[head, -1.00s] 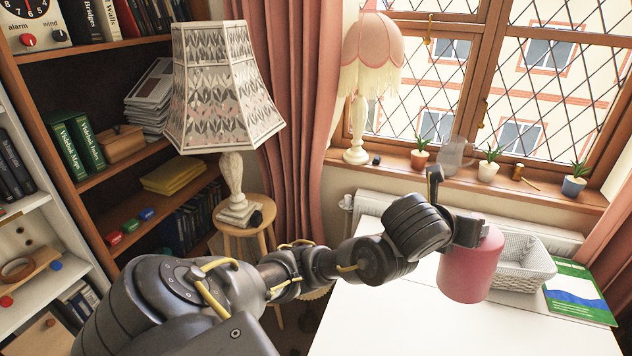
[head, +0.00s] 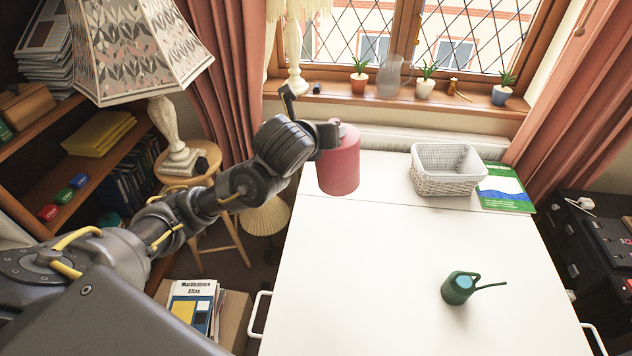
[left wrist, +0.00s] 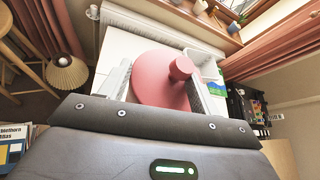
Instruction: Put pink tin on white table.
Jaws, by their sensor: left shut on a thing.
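The pink tin (head: 339,168) is held upright by my left gripper (head: 333,136) at the far left part of the white table (head: 370,255). In the head view its base appears over the table; I cannot tell for sure whether it touches the top. In the left wrist view the tin's round lid and knob (left wrist: 165,78) fill the space between the two fingers (left wrist: 158,88), which are shut on it. The white table below is mostly bare. My right gripper is in neither view.
A white wicker basket (head: 447,175) and a green-and-blue booklet (head: 505,190) sit at the table's back right. A green watering can (head: 459,288) stands at the front right. A lamp (head: 140,60) on a wooden stool (head: 195,165) is left. The table's middle is clear.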

